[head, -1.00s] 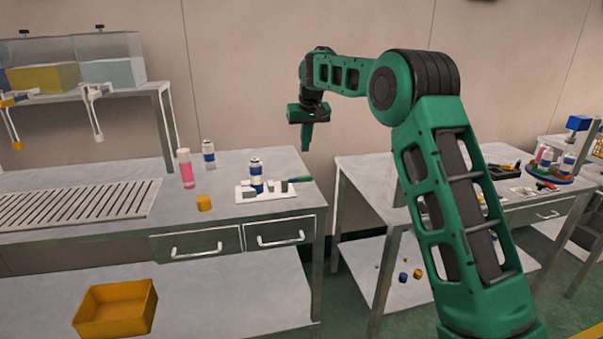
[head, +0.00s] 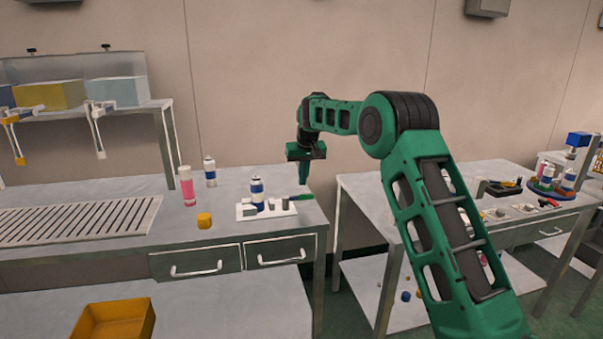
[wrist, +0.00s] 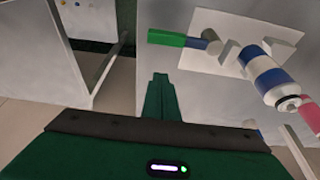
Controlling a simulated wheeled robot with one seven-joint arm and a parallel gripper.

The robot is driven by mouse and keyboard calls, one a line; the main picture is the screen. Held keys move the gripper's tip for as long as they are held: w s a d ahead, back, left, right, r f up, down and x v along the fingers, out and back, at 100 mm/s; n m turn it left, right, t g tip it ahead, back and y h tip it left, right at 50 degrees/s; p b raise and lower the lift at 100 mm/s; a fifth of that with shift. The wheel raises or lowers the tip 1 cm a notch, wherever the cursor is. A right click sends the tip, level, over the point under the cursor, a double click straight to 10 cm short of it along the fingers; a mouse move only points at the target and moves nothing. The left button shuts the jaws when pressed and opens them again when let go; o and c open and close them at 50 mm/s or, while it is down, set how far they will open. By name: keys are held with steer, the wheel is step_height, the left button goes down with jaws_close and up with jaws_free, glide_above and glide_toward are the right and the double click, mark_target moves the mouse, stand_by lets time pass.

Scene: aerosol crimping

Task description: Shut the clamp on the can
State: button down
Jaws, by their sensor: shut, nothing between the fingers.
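The can (head: 257,190), white with a blue band, stands upright in the clamp on the left bench; it also shows in the wrist view (wrist: 262,70). The clamp (head: 284,203) has a white base plate, grey blocks and a green handle (head: 300,197) pointing right, past the plate. In the wrist view the green handle (wrist: 172,38) points left, away from the can, and grey clamp blocks (wrist: 228,50) sit beside the can. Whether the jaw touches the can is unclear. My gripper (head: 304,181) is shut and empty, pointing down just above the handle end; its fingers show in the wrist view (wrist: 160,80).
A pink bottle (head: 187,186), another white-and-blue can (head: 210,171) and a yellow cap (head: 204,220) stand left of the clamp. A gap separates the bench from a second table (head: 365,184) at right. A yellow bin (head: 112,322) sits below.

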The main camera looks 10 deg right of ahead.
steer(key=x, duration=0.2)
steer(key=shift+w+f, duration=0.1)
steer(key=shift+f, duration=0.3)
steer(key=shift+s+r, duration=0.15)
steer(key=shift+s, duration=0.35)
steer(key=shift+s+r, duration=0.15)
steer(key=shift+s, duration=1.4)
steer(key=shift+f, duration=0.1)
